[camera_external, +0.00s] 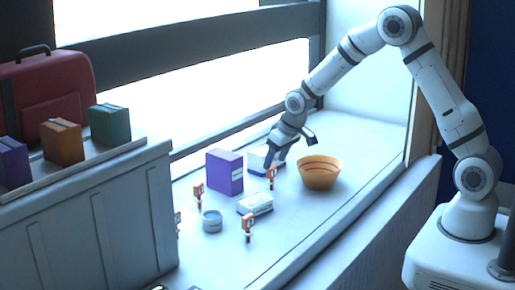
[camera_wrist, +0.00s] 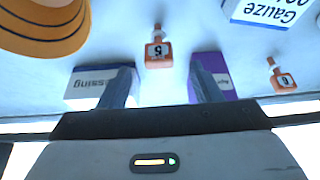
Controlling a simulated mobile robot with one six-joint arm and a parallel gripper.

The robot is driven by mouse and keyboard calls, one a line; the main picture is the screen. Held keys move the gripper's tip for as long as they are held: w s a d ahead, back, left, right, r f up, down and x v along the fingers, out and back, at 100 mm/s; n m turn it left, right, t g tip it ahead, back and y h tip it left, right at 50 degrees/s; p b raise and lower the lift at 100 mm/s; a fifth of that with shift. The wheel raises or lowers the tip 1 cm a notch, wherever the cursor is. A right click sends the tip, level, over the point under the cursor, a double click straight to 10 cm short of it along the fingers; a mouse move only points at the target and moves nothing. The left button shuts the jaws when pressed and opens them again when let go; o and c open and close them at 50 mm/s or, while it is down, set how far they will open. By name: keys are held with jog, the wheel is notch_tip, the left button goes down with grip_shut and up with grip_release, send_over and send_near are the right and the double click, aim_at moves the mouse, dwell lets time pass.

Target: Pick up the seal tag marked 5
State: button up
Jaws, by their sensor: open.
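Several small orange seal tags stand on the pale surface. A second tag (camera_wrist: 283,80) stands at the right. In the outside view the nearest tag (camera_external: 271,178) is just below my gripper (camera_external: 283,152). Other tags stand at the left (camera_external: 198,193), at the front (camera_external: 248,226) and at the far left edge (camera_external: 178,221). My gripper (camera_wrist: 161,68) is open and empty, its fingers apart.
A purple box (camera_external: 225,172) and a white dressing box (camera_wrist: 85,87) flank my fingers. An orange bowl (camera_external: 320,174) is at right, a gauze box (camera_external: 255,204) in front, and a round tin (camera_external: 212,222) left of it. The right front surface is clear.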

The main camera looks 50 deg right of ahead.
aim_at(272, 166)
jog(key=shift+p+x, duration=1.1)
jog(key=shift+x, duration=1.95)
jog(key=c, duration=1)
